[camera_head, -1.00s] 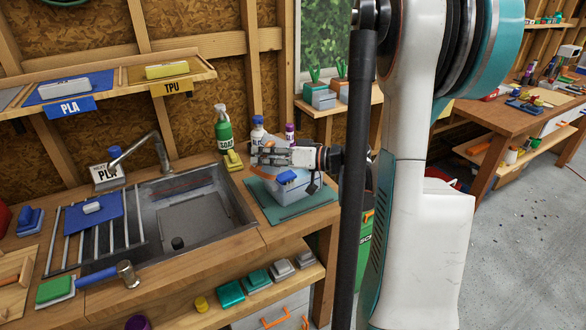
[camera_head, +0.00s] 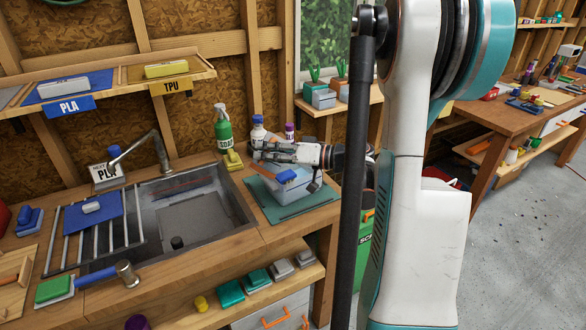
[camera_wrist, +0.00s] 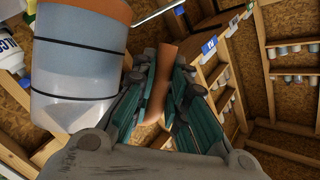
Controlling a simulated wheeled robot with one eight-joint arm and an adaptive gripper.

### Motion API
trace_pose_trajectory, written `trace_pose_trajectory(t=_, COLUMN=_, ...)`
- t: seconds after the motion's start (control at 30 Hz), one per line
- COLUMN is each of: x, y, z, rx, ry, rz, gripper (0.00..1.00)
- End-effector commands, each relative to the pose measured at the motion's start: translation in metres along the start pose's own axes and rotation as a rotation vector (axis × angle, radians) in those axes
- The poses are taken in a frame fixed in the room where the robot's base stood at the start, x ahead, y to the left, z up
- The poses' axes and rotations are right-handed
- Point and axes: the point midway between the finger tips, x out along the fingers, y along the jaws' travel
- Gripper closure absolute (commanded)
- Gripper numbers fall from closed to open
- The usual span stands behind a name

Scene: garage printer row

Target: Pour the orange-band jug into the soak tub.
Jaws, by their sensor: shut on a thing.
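The jug (camera_wrist: 75,70) fills the upper left of the wrist view, a clear body with an orange band (camera_wrist: 85,12) and bluish contents. My gripper (camera_wrist: 160,75) is shut on its orange-brown handle (camera_wrist: 155,95), and the jug body is beside the fingers. In the head view my gripper (camera_head: 262,152) is above a pale grey tub (camera_head: 290,196), apparently the soak tub, on a teal mat (camera_head: 262,208). A blue piece (camera_head: 286,176) shows at its near side. The jug is not clearly visible there, and its tilt and any flow cannot be told.
A metal sink (camera_head: 200,215) with a faucet (camera_head: 158,150) is left of the tub. A green soap bottle (camera_head: 223,130), a white bottle (camera_head: 257,130) and a purple-topped bottle (camera_head: 289,132) stand behind. A hammer (camera_head: 125,272) lies on the front edge.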

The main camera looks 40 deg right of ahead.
Motion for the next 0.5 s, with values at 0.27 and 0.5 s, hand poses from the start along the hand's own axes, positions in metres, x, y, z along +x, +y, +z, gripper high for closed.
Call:
trace_pose_trajectory(t=0.27, x=-0.0015, y=0.0016, z=-0.0021, rx=0.032, ry=0.013, rz=-0.014, gripper=1.0)
trace_pose_trajectory(t=0.5, x=-0.0027, y=0.0026, z=-0.0036, rx=0.061, ry=0.024, rz=-0.026, gripper=1.0)
